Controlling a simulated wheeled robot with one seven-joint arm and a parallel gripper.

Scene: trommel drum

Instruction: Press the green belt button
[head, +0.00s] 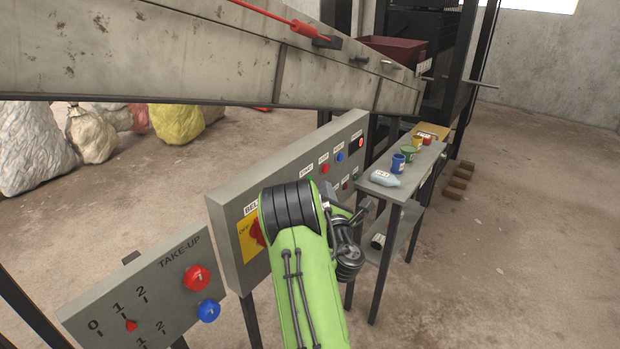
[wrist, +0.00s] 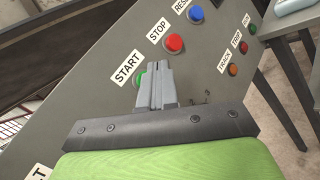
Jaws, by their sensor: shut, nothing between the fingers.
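The green button (wrist: 139,81) sits beside the START label (wrist: 127,67) on the grey belt panel (wrist: 85,100) in the wrist view. The fingers of my gripper (wrist: 157,68) are shut and empty. Their tips are right at the green button and cover its right side. I cannot tell whether they touch it. In the head view my green arm reaches to the belt panel (head: 222,222) and hides part of its face.
A red STOP button (wrist: 173,43) and a blue button (wrist: 196,14) sit farther along the panel. Small indicator lamps (wrist: 233,70) are to the right. The take-up panel (head: 160,290) stands at front left. A shelf (head: 400,190) with a bottle and cups stands beyond.

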